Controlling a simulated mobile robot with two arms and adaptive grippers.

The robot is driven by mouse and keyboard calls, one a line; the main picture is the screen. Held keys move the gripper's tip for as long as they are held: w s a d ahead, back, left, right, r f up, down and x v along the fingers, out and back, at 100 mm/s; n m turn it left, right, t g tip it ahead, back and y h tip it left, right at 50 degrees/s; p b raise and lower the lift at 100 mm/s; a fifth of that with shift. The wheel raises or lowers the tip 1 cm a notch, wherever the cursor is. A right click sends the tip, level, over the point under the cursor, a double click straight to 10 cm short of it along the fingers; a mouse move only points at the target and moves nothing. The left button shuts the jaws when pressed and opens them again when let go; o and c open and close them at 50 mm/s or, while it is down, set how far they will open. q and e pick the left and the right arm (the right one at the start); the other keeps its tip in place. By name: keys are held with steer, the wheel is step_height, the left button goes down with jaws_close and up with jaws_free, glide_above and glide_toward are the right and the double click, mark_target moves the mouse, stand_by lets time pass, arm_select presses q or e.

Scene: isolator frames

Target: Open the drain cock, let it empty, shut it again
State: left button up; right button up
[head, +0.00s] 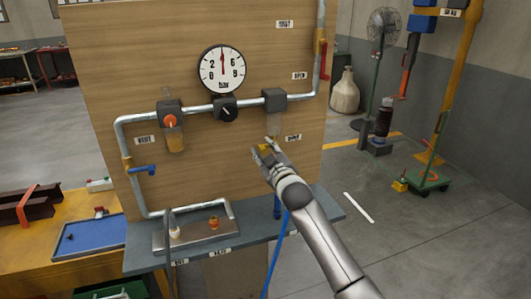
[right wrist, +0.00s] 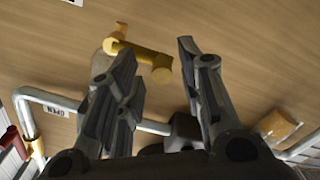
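The yellow cock (right wrist: 134,51), a short lever with rounded ends, shows in front of the wooden panel in the right wrist view. In the head view a small yellow part (head: 264,148) shows at the fingertips of my right gripper, below the right block on the pipe. My right gripper (head: 273,155) reaches up to the panel from the lower right. In the right wrist view its two fingers (right wrist: 156,54) are apart, with the lever near the left fingertip and partly in the gap. I cannot tell whether they touch. My left gripper is not in view.
The panel (head: 230,150) carries a pipe, a gauge (head: 222,69), a bowl unit with an orange knob (head: 170,121), a blue-handled valve (head: 143,170) and a red lever (head: 322,60). A grey shelf (head: 320,208) runs below. A blue hose (head: 276,260) hangs down.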

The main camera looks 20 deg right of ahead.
steer(key=s, duration=1.2)
steer(key=shift+d, duration=0.2)
stand_by(0.4)
